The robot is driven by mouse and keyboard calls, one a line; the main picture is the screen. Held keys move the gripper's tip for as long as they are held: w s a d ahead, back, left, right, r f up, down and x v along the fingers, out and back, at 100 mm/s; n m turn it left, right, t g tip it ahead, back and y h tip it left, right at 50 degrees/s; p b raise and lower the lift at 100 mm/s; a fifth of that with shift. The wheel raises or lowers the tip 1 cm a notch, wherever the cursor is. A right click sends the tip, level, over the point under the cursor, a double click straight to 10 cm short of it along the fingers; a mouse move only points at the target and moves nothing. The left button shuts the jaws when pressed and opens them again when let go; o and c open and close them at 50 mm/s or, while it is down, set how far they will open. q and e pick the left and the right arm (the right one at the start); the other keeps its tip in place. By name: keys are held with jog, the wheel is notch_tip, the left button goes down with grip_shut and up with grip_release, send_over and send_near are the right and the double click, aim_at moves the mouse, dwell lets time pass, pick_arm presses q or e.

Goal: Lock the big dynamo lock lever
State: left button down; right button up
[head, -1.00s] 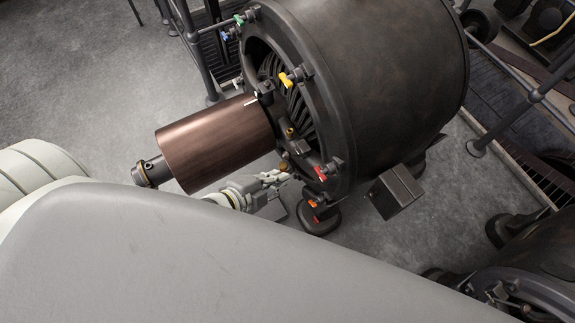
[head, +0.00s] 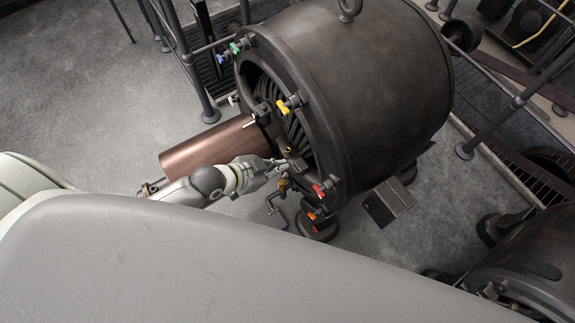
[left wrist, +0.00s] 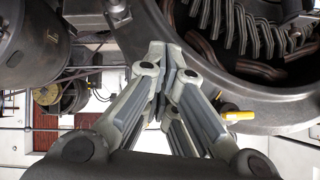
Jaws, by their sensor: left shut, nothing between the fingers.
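The big dynamo (head: 375,85) is a dark drum with an open, ribbed front face. Coloured handles sit on its rim: green (head: 237,46), yellow (head: 287,105), red (head: 325,187) and orange (head: 313,215). I cannot tell for sure which part is the lock lever. A small brass-tipped crank (head: 283,186) hangs just below my left gripper (head: 284,163), and a brass knob (head: 289,152) is just above it. My left gripper is shut and empty at the lower front of the face. In the left wrist view its closed fingertips (left wrist: 166,52) lie before the rim, with a yellow handle (left wrist: 238,116) to the right.
A copper-brown cylinder (head: 205,150) projects from the dynamo front, partly behind my left arm. Railings (head: 195,75) stand to the left and right (head: 510,105). A second dark machine (head: 520,265) is at lower right. Grey floor at left is clear.

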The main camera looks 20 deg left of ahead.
pick_arm(q)
send_over(289, 176)
jog(key=d, duration=0.2)
notch_tip(289, 176, down, 6)
jog(key=r, duration=0.1)
jog(key=f, duration=0.1)
jog(key=a+f, duration=0.1)
jog(key=f, duration=0.1)
jog(key=a+f, duration=0.1)
jog(key=shift+f, duration=0.15)
pick_arm(e)
jog(key=shift+s+d, duration=0.15)
jog(key=shift+d, duration=0.25)
